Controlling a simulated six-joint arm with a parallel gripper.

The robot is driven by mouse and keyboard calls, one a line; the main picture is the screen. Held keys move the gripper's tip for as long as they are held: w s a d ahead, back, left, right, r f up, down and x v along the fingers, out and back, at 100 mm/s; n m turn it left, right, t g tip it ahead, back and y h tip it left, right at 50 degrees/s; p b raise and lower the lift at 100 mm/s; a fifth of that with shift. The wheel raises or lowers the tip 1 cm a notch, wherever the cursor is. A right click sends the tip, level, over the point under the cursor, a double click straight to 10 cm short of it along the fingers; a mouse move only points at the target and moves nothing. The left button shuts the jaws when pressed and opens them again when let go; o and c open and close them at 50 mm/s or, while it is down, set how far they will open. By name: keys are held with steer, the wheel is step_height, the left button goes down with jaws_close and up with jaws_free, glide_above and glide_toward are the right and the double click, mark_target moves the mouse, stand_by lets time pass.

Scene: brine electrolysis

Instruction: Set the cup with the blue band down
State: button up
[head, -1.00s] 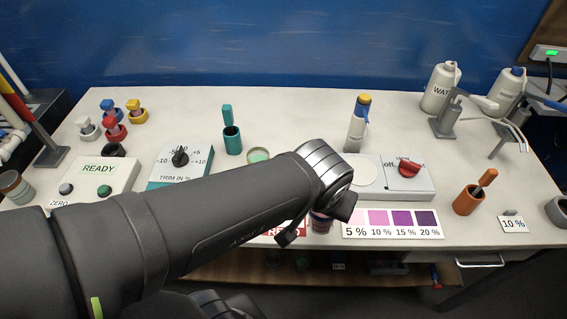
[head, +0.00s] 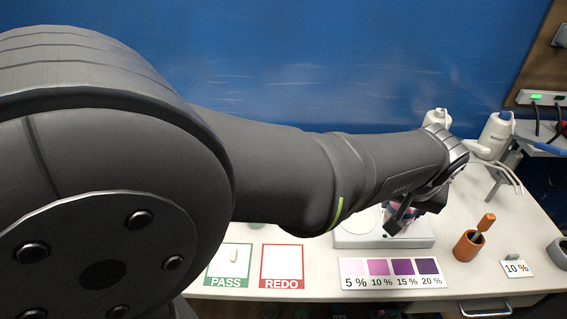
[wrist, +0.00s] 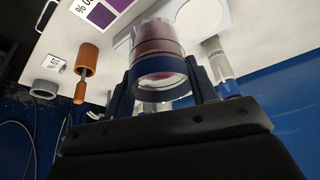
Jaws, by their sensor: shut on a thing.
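My gripper (wrist: 163,88) is shut on the cup with the blue band (wrist: 157,42) in the wrist view, one finger on each side. The cup holds something pinkish, and a dark blue band runs around its near end. In the head view my gripper (head: 412,214) is over the right part of the white stirrer unit (head: 360,240), and hides most of the cup. I cannot tell whether the cup touches the unit. The unit's pale round plate shows beside the cup in the wrist view (wrist: 203,18).
The PASS mat (head: 215,276), with a small white piece on it, and the empty REDO mat (head: 282,265) lie at the front. A colour card (head: 390,282) lies before the unit. An orange holder (head: 467,246) and white bottles (head: 497,135) stand to the right.

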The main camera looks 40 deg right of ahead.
steer(key=shift+w+d+f, duration=0.7)
steer(key=shift+w+f, duration=1.1)
steer(key=shift+w+d+f, duration=0.75)
steer(key=shift+w+f, duration=1.05)
steer(key=shift+f, duration=0.05)
steer(key=shift+w+d+f, duration=0.7)
steer(key=shift+w+f, duration=1.1)
steer(key=shift+f, duration=0.1)
steer(key=o, duration=1.1)
steer(key=v, duration=1.2)
